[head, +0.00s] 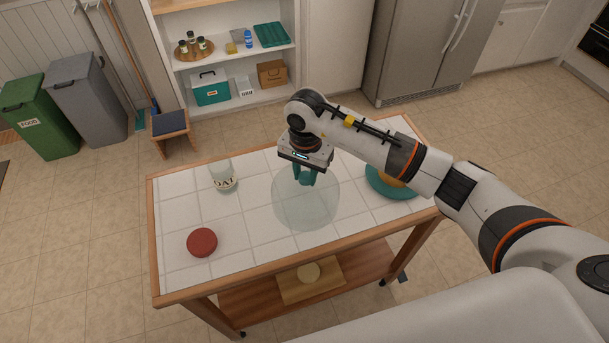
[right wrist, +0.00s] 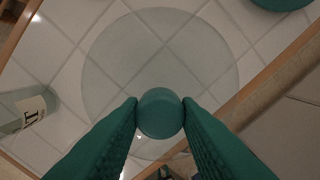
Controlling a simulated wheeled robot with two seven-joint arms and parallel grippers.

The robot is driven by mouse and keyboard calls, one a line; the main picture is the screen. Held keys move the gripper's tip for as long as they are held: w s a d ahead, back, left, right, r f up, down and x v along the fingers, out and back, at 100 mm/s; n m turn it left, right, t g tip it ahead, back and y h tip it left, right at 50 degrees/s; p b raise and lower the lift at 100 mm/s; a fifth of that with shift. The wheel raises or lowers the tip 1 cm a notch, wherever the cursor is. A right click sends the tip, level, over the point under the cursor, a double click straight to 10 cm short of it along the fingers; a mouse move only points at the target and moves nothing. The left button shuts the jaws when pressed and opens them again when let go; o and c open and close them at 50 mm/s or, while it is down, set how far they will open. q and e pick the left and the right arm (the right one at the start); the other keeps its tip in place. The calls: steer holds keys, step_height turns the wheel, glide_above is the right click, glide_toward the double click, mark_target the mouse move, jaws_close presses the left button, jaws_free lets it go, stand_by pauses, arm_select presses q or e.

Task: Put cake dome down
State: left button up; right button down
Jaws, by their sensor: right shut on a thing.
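The cake dome (head: 306,208) is clear glass with a teal knob on top. My right gripper (head: 307,175) is shut on the knob, above the middle of the white tiled table (head: 260,247). In the right wrist view, the fingers (right wrist: 160,112) close on both sides of the round teal knob, and the dome's clear round body (right wrist: 160,55) spreads below it. I cannot tell whether the dome's rim touches the tiles. A teal cake stand (head: 378,186) with a golden cake (head: 390,178) is to the right, partly hidden by my arm. My left gripper is out of view.
A glass jar (head: 222,176) with a label stands on the table left of the dome. A red round lid (head: 202,242) lies at the front left. Bare tiles surround the dome. The table has a wooden edge and a lower shelf (head: 245,305).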

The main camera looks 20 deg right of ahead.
step_height(320, 180, down, 2)
steer(key=shift+f+p, duration=0.1)
steer(key=shift+p, duration=0.2)
steer(key=shift+f+b, duration=0.2)
steer(key=shift+b, duration=0.15)
steer(key=c, duration=1.1)
jaws_free()
steer(key=shift+r, duration=0.1)
